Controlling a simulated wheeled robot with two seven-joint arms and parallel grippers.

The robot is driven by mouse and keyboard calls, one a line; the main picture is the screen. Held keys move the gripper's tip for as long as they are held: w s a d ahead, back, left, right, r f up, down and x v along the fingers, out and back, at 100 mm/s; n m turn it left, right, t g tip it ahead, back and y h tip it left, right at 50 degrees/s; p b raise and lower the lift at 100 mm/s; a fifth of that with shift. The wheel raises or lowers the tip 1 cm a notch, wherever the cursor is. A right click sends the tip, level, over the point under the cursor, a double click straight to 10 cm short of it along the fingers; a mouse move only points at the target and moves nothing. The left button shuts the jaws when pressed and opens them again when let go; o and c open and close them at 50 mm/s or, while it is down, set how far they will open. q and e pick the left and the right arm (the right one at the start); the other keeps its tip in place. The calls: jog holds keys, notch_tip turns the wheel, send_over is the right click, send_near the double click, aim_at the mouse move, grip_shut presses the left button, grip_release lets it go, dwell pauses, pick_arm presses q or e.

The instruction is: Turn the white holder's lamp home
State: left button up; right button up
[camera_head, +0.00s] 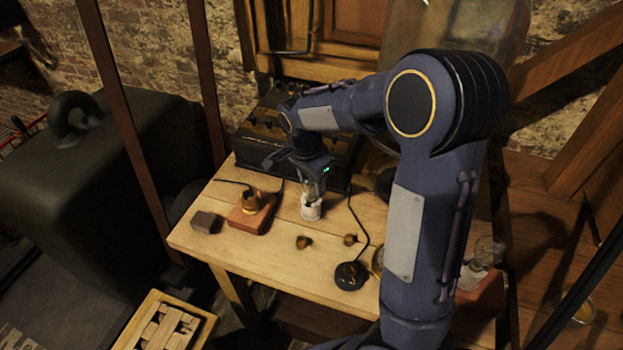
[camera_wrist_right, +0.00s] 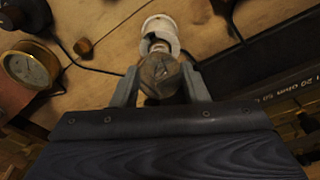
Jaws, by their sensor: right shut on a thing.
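The white holder (camera_head: 311,210) stands upright on the wooden table, and its pale round body also shows in the right wrist view (camera_wrist_right: 160,28). My right gripper (camera_head: 314,177) is above it, pointing down. In the wrist view its two fingers (camera_wrist_right: 160,88) are shut on the glass lamp (camera_wrist_right: 158,72), one on each side. The lamp's narrow base end is at the holder's mouth and appears to be in it; how deep it sits I cannot tell. In the head view the lamp is partly hidden by the gripper. My left gripper is not in view.
A black box (camera_head: 262,143) stands close behind the holder. A brass piece on a red block (camera_head: 248,216) and a grey block (camera_head: 206,222) are to the left. Small brown knobs (camera_head: 303,242) and a black round cable piece (camera_head: 350,275) lie in front. Another glass bulb (camera_head: 487,250) is at right.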

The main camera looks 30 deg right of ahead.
jog(key=shift+m, duration=0.9)
jog(key=o, duration=1.2)
jog(key=shift+r, duration=0.1)
jog(key=r, duration=0.5)
jog(key=a+r, duration=0.1)
jog(key=r, duration=0.1)
jog(key=shift+r, duration=0.3)
jog(key=shift+s+d, duration=0.1)
jog(key=shift+s, duration=0.25)
jog(key=s+a+n+t+y, duration=0.1)
jog(key=s+a+n+t, duration=0.1)
jog(key=s+n, duration=0.3)
jog(key=s+a+n+t+y, duration=0.1)
jog(key=s+a+n+y, duration=0.1)
jog(key=s+n, duration=0.3)
jog(key=s+a+n+t+y, duration=0.2)
jog(key=s+n, duration=0.3)
jog(key=s, duration=0.6)
jog(key=shift+s+a+r+n+t, duration=0.2)
jog(key=shift+a+r+n+t, duration=0.05)
jog(key=shift+a+n+t, duration=0.1)
